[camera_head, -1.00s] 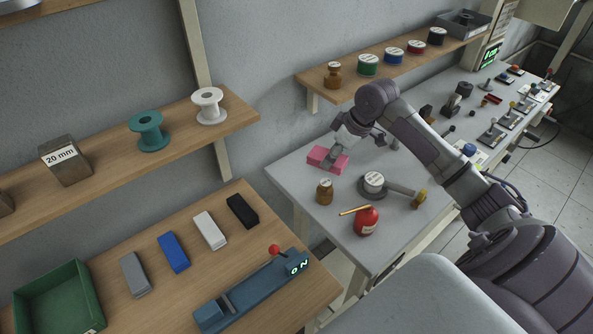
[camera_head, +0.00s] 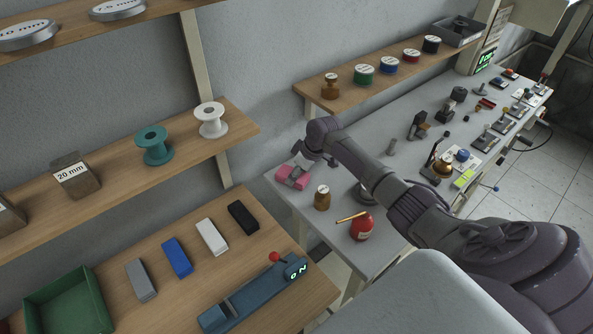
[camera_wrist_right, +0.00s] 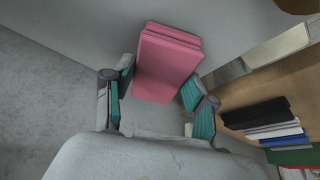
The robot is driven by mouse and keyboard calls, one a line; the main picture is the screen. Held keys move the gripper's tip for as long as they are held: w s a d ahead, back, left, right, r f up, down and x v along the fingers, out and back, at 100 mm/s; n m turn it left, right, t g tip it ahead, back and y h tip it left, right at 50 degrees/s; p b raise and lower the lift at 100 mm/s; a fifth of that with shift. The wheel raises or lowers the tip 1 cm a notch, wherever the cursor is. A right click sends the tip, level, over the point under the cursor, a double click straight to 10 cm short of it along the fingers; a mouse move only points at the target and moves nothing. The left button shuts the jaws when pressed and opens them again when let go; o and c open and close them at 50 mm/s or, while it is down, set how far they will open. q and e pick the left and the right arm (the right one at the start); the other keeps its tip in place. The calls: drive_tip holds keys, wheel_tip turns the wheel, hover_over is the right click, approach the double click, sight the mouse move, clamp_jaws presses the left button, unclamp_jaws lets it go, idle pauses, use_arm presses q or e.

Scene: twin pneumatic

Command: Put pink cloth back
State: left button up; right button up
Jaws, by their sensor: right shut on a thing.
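The pink cloth (camera_head: 291,179) is a folded pink block at the left back corner of the grey bench in the head view. It also shows in the right wrist view (camera_wrist_right: 168,64), between the two fingers. My right gripper (camera_head: 298,171) is shut on it, with teal finger pads on either side in the wrist view (camera_wrist_right: 158,88). I cannot tell whether the cloth touches the bench top or hangs just above it. My left gripper is not in view.
The wooden table (camera_head: 262,220) at left holds a black block (camera_head: 242,217), other coloured blocks and a green tray (camera_head: 66,304). A shelf (camera_head: 312,99) runs behind the bench.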

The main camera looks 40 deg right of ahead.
drive_tip(key=shift+f, duration=0.1)
drive_tip(key=o, duration=1.1)
drive_tip(key=shift+r, duration=0.25)
drive_tip(key=shift+s+d+r, duration=0.1)
drive_tip(key=shift+d+r, duration=0.05)
drive_tip(key=shift+r, duration=0.15)
drive_tip(key=b+v, duration=0.1)
drive_tip(key=v, duration=1)
drive_tip(key=shift+b, duration=0.35)
drive_tip(key=shift+s, duration=0.1)
